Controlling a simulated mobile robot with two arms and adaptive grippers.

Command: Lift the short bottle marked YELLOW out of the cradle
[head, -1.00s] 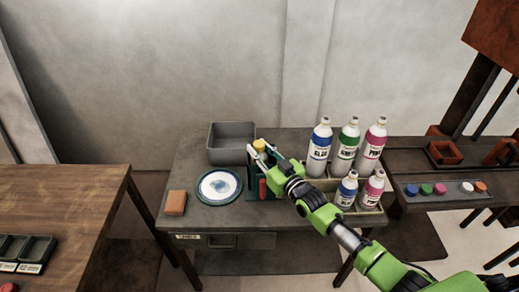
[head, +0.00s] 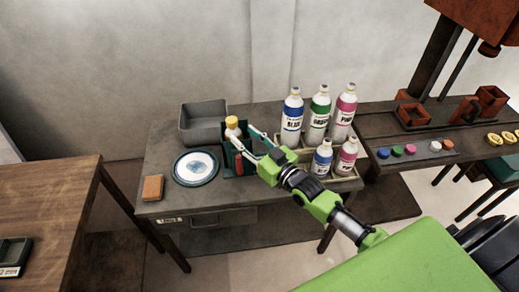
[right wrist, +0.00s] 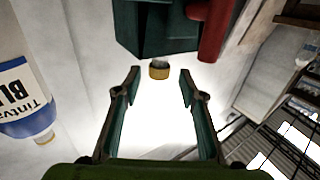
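The short white bottle with a yellow cap (head: 232,123) stands in the dark green cradle (head: 227,166), its top showing above the cradle. No label can be read on it. In the right wrist view the cap (right wrist: 159,72) shows against the cradle (right wrist: 150,35), just beyond my fingertips and roughly centred between them. My right gripper (head: 242,141) reaches in from the right at the cradle. In the right wrist view its two fingers (right wrist: 160,84) are apart with nothing between them. My left gripper is not in view.
A red part (head: 239,163) sits at the cradle. Tall blue (head: 291,117), green (head: 318,120) and pink (head: 343,112) bottles, with shorter ones before them, stand close on the right. A grey bin (head: 204,138), a round dish (head: 196,181) and an orange block (head: 153,187) lie left.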

